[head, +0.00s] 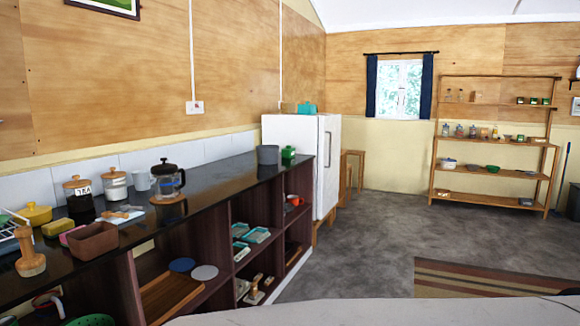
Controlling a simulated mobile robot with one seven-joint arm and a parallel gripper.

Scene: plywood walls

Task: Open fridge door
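The white fridge (290,133) stands on a low wooden base at the far end of the counter, against the left wall. Its door (331,180) is on the side facing right and I see it at a steep angle. The door looks shut. A dark upright strip, perhaps the handle, shows on the door. A teal object sits on top of the fridge. The counter hides the fridge's lower left part. My gripper is not in this view.
A long dark counter (140,215) with open shelves runs along the left, carrying jars, a coffee press and bowls. A wooden shelf rack (490,200) stands at the back right. The grey floor (380,235) before the fridge is clear. A striped rug (480,277) lies at the right.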

